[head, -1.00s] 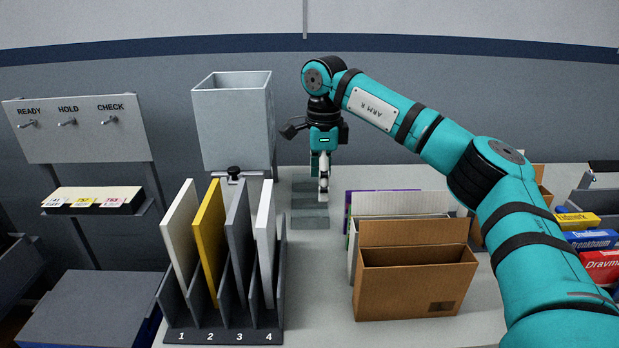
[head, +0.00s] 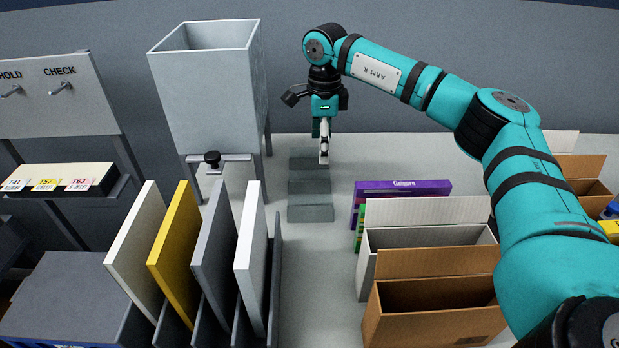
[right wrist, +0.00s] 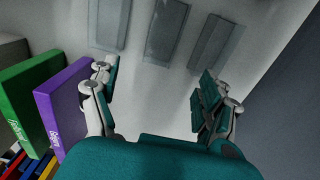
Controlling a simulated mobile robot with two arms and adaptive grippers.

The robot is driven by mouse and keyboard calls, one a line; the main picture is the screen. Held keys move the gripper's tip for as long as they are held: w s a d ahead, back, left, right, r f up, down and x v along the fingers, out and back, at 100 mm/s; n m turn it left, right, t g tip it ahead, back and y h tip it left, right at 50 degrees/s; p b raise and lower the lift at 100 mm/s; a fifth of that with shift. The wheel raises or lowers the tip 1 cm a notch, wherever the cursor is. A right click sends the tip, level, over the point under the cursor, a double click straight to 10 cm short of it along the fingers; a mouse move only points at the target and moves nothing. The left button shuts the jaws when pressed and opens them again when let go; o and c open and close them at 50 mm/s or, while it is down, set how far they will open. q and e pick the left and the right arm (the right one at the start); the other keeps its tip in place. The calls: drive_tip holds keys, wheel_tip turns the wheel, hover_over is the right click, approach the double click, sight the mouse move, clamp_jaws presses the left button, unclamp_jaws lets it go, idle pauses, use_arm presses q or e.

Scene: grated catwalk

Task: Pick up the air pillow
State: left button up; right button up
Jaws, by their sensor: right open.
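Three flat, translucent grey pads, which look like air pillows, lie in a column on the pale tabletop: a far one (head: 300,155), a middle one (head: 309,186) and a near one (head: 310,213). In the right wrist view they lie side by side beyond the fingers, at left (right wrist: 110,22), middle (right wrist: 166,32) and right (right wrist: 216,45). My right gripper (head: 323,158) points down by the far pad and partly covers it in the head view. Its fingers (right wrist: 157,82) are apart with nothing between them. My left gripper is out of view.
A grey hopper (head: 205,90) stands left of the pads. A purple box (head: 405,187), a grey open box (head: 365,262) and a brown open carton (head: 437,325) stand right. Clear tabletop surrounds the pads.

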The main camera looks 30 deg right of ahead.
sight(320, 174)
wheel_tip(320, 174, down, 5)
drive_tip(key=shift+w+r, duration=0.15)
drive_tip(key=shift+f+p, duration=0.3)
drive_tip(key=shift+f, duration=0.1)
wheel_tip(320, 174, down, 4)
drive_tip(key=shift+a+f+p, duration=0.15)
drive_tip(key=shift+f+p, duration=0.05)
drive_tip(key=shift+p, duration=0.35)
drive_tip(key=shift+f, duration=0.3)
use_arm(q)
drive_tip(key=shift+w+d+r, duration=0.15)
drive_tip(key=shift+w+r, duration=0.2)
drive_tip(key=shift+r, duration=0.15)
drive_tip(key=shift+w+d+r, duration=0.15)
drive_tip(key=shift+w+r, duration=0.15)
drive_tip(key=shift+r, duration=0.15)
use_arm(e)
drive_tip(key=shift+c, duration=0.4)
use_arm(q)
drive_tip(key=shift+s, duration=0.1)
use_arm(e)
drive_tip(key=c, duration=0.8)
